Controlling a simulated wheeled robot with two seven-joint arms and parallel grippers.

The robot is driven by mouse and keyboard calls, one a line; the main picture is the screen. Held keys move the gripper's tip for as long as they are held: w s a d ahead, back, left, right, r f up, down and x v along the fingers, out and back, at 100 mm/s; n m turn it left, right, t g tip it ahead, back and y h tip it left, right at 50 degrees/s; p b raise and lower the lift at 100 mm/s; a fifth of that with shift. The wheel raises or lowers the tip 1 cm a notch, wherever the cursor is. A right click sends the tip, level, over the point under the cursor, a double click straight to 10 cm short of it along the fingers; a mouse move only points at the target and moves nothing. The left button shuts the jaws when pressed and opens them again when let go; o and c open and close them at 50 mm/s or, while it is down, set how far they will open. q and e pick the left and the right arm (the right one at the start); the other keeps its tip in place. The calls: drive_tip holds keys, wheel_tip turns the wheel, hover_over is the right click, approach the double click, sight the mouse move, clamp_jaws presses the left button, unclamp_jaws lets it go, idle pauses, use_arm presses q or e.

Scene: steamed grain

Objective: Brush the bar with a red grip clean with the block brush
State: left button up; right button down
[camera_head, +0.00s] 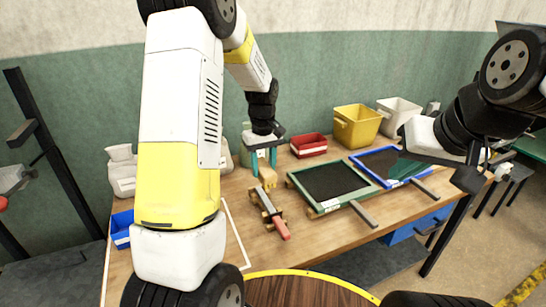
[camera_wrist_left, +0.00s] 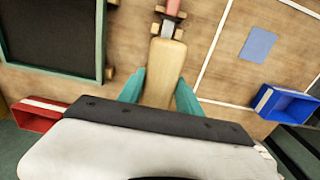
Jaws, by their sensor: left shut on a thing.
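The bar with a red grip (camera_head: 268,204) lies across small wooden supports on the table, its red grip toward the front. Its red end also shows at the top of the left wrist view (camera_wrist_left: 172,8). My left gripper (camera_head: 264,164) is shut on the block brush (camera_head: 267,177), a pale wooden block between its teal fingers. The block (camera_wrist_left: 166,72) hides part of the bar in the left wrist view. The brush is at the bar's far end; its underside is hidden, so contact cannot be told. My right gripper (camera_head: 432,161) is raised over the right side, its finger gap unclear.
A green-framed tray (camera_head: 293,181) and a blue-framed tray (camera_head: 402,183), both with dark fill, lie to the right. Red (camera_head: 309,145), yellow (camera_head: 357,127) and white (camera_head: 398,117) bins stand behind. A blue bin (camera_head: 121,229) stands at left. A round wooden surface (camera_head: 305,291) is in front.

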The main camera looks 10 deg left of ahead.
use_arm(q)
drive_tip(key=shift+f, duration=2.85)
drive_tip(key=shift+s+d, duration=0.1)
drive_tip(key=shift+s, duration=0.1)
drive_tip(key=shift+s+d, duration=0.55)
drive_tip(key=shift+s, duration=0.25)
drive_tip(key=shift+f, duration=1)
drive_tip(key=shift+w, duration=0.1)
